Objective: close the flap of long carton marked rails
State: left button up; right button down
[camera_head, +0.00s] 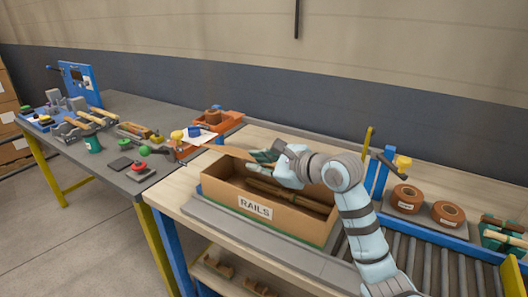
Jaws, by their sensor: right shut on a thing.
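The long carton (285,216) with a white "RAILS" label stands in the middle of the view. Its top is open, and wooden rails (285,192) lie inside. A brown flap (228,152) sticks out at its far left edge, raised and tilted. My right gripper (260,156) reaches over the carton from the right and is shut at the inner end of this flap. My left gripper does not show.
The carton sits on a grey mat (210,214) on a wooden bench. A roller conveyor (425,258) and tape rolls (407,197) are at the right. A grey table (105,173) with tools and an orange bin (222,122) is at the left.

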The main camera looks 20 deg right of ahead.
notch_tip(320, 180, down, 8)
jog(key=s+a+n+b, duration=0.1)
jog(key=a+b, duration=0.1)
jog(key=b, duration=0.3)
jog(key=shift+s, duration=0.1)
jog(key=c, duration=1.8)
grip_release()
jog(key=v, duration=1.1)
jog(key=shift+s, duration=0.45)
